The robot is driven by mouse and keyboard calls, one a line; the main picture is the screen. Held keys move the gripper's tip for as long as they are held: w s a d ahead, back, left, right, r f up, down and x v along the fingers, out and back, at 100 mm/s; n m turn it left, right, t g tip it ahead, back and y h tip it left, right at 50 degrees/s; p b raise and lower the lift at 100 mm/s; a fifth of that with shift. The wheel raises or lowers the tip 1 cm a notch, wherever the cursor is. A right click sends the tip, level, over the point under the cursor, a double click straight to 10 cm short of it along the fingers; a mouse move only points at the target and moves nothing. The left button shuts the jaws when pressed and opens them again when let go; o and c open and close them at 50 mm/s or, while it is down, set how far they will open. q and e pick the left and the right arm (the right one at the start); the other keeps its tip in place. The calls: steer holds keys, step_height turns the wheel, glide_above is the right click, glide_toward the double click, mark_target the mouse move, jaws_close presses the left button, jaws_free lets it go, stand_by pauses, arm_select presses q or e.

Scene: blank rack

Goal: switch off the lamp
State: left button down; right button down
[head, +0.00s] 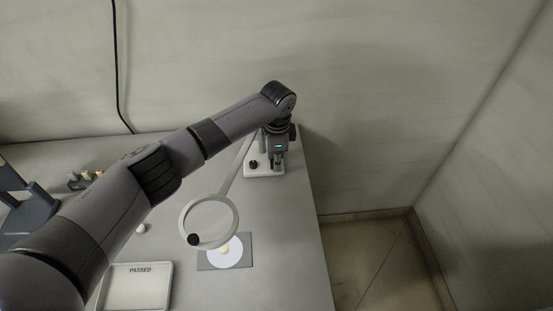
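The lamp has a pale ring head (234,203) with a black knob (193,240) on its near-left rim. A thin pale arm joins the ring to a white base (262,172) near the table's right edge. A small black knob (253,164) sits on the left part of the base top. I cannot tell whether the ring is lit. My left gripper (276,164) points down over the right part of the base, just right of that knob. Its fingers are small and dark; whether they touch the base or are open is unclear. My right gripper is out of view.
A dark mat (205,262) with a white disc (235,256) and a small yellowish piece lies under the ring. A white tray marked PASSED (140,300) is at the front. A dark rack stand (28,215) is at the left. A wall stands behind the table (290,260).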

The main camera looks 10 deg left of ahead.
arm_select(q)
steer(key=shift+w+g, duration=0.1)
steer(key=shift+g, duration=0.2)
steer(key=c, duration=1.2)
jaws_free()
steer(key=shift+c, duration=0.2)
steer(key=shift+r, duration=0.1)
step_height(320, 180, up, 12)
steer(key=shift+s, duration=0.25)
steer(key=shift+c, duration=0.3)
